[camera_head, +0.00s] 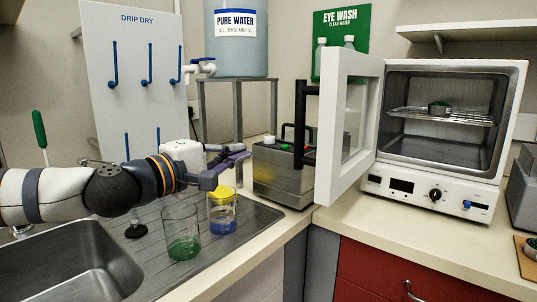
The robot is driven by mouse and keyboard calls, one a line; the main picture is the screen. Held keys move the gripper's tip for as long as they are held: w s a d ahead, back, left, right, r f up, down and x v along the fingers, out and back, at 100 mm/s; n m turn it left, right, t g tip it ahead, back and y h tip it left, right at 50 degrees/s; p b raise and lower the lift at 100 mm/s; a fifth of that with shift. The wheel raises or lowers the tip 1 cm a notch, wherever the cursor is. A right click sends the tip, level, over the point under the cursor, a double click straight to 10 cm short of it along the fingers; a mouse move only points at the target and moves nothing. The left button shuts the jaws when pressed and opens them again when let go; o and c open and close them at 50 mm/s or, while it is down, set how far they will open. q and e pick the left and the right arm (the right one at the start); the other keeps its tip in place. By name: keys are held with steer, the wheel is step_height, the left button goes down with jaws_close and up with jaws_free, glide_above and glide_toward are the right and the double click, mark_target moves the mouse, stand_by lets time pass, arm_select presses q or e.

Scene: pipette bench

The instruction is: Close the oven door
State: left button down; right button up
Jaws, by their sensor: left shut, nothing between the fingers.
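The white oven (445,130) stands on the counter at the right, with its chamber open to view. Its door (345,125) has a glass pane and a black handle (304,125), and stands swung wide open to the left. My right gripper is not in view.
A beaker with green liquid (182,235) and one with blue liquid (222,212) stand close below my left gripper. A grey metal box (285,178) sits behind the door. A water tank (236,50) stands at the back. The counter before the oven is clear.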

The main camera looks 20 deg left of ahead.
arm_select(q)
steer(key=w+d, duration=0.6)
steer(key=shift+w+f+b, duration=0.15)
steer(key=shift+f+b, duration=0.15)
steer(key=shift+b, duration=0.15)
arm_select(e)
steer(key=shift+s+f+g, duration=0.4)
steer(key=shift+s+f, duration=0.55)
arm_select(q)
steer(key=shift+d, duration=0.1)
